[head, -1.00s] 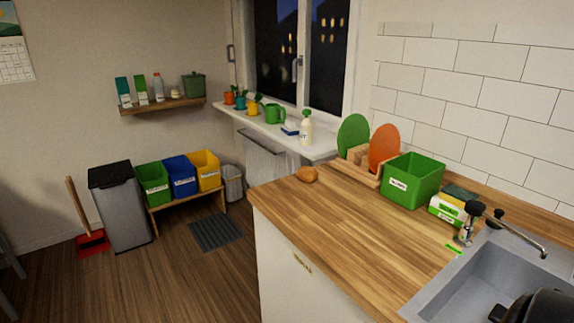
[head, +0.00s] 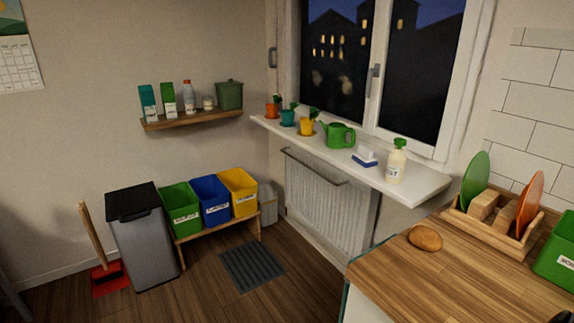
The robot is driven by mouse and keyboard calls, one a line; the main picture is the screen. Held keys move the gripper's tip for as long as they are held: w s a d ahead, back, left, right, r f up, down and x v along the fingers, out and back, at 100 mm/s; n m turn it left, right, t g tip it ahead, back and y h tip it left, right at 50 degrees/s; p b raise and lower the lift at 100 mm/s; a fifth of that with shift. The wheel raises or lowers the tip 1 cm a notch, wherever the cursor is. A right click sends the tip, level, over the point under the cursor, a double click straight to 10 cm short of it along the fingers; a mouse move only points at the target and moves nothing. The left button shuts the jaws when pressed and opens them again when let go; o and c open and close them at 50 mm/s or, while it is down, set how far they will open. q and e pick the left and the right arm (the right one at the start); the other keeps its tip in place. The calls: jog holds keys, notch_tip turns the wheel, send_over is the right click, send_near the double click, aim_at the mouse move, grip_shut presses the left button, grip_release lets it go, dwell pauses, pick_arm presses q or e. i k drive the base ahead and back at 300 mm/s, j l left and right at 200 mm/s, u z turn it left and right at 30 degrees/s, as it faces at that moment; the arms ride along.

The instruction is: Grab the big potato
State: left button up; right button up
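One potato (head: 425,238), brown and rounded, lies on the wooden countertop (head: 440,281) near its far left corner. It sits just left of a wooden rack. No other potato shows, so I cannot compare sizes. Neither of my grippers is in the head view. A small dark shape at the bottom right edge is cut off and I cannot tell what it is.
The wooden rack (head: 491,228) holds a green and an orange disc. A green bin (head: 559,262) stands at the right edge.

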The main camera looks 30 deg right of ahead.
aim_at(428, 239)
jog(key=i+z, duration=0.3)
jog(key=i, duration=0.4)
jog(key=i+j+z, duration=0.3)
jog(key=i, duration=0.45)
jog(key=i+l+z, duration=0.1)
jog(key=i+z, duration=0.75)
jog(key=i+j+z, duration=0.15)
jog(key=i+z, duration=0.15)
jog(key=z, duration=1.85)
